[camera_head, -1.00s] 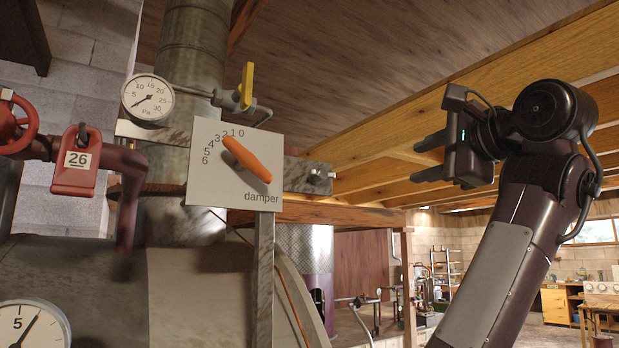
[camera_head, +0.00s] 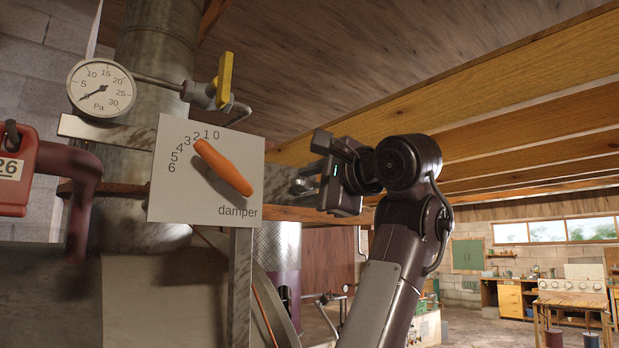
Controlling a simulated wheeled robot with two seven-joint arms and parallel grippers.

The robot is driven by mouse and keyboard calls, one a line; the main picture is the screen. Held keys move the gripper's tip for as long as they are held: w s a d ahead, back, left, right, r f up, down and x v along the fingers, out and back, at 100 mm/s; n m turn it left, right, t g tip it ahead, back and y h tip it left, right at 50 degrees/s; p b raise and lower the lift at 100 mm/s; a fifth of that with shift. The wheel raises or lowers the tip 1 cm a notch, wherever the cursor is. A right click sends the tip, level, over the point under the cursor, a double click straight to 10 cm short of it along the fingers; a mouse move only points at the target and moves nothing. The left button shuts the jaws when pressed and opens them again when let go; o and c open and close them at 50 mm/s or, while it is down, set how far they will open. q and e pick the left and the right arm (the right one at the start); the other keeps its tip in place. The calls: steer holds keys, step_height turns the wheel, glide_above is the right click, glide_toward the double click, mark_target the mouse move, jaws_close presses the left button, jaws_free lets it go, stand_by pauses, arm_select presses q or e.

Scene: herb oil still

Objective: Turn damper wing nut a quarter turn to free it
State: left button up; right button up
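A square pale damper plate (camera_head: 240,150) with numbers 0 to 6 carries a tilted orange handle (camera_head: 224,167), its upper end near the 2 and 3. A grey metal bracket behind the plate runs out to the right. Small metal hardware, seemingly the wing nut (camera_head: 301,186), shows at its right end. My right gripper (camera_head: 318,185) is at this hardware, its dark body just to the right. Its fingers do not show clearly, so I cannot tell whether they touch or enclose the nut. My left gripper is not in view.
A round Pa gauge (camera_head: 101,89) and a yellow-handled valve (camera_head: 224,80) sit above the plate by the metal flue (camera_head: 158,45). Wooden beams (camera_head: 450,110) run overhead at right. The workshop's right side is open floor with benches.

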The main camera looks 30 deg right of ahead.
steer(key=shift+s+d, duration=0.1)
steer(key=shift+s, duration=0.1)
steer(key=shift+s+r, duration=0.1)
steer(key=shift+s, duration=0.15)
steer(key=c, duration=0.7)
jaws_close()
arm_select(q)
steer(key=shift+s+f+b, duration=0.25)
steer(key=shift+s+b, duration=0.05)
arm_select(e)
steer(key=shift+n, duration=0.3)
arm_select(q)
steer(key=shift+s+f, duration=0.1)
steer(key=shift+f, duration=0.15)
